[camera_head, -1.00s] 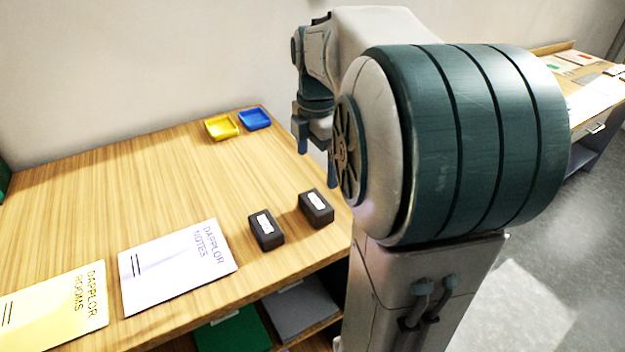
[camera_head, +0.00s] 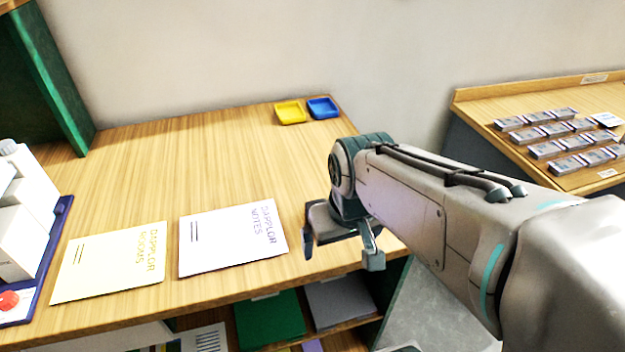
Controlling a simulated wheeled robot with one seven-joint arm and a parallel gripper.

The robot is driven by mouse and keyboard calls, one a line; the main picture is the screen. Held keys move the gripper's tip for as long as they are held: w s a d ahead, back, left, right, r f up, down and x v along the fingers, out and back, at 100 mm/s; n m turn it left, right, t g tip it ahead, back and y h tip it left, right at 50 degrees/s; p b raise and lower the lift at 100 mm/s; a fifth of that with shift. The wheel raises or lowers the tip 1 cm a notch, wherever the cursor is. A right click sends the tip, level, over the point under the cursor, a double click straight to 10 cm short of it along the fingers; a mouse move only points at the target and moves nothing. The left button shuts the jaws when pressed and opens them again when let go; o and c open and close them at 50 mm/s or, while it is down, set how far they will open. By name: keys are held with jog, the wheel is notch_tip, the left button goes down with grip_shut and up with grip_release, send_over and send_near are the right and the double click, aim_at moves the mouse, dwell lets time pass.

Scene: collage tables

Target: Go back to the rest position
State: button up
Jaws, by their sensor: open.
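My gripper (camera_head: 340,252) points down at the end of my arm, over the front right part of the wooden table (camera_head: 150,190). Its two fingers are apart, and I see nothing between them. A white "Dapplor Notes" booklet (camera_head: 232,240) lies flat just left of it. A pale yellow "Dapplor Rooms" booklet (camera_head: 110,262) lies further left. My arm and gripper hide the table's right end. The two dark blocks seen there earlier cannot be made out now.
A yellow tray (camera_head: 290,112) and a blue tray (camera_head: 323,107) sit at the back edge. White equipment on a blue base (camera_head: 58,235) stands at left. Green and grey items fill the shelf below. A second table (camera_head: 480,100) at right holds several stacks. The table's middle is clear.

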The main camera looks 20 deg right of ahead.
jog(key=shift+s+a+f+m, duration=0.15)
jog(key=shift+s+f+m, duration=0.1)
jog(key=shift+m, duration=0.15)
jog(key=shift+r, duration=0.1)
jog(key=p+v, duration=0.2)
jog(key=shift+w+r+p, duration=0.2)
jog(key=shift+r+p, duration=0.15)
jog(key=shift+r, duration=0.05)
dwell(0.5)
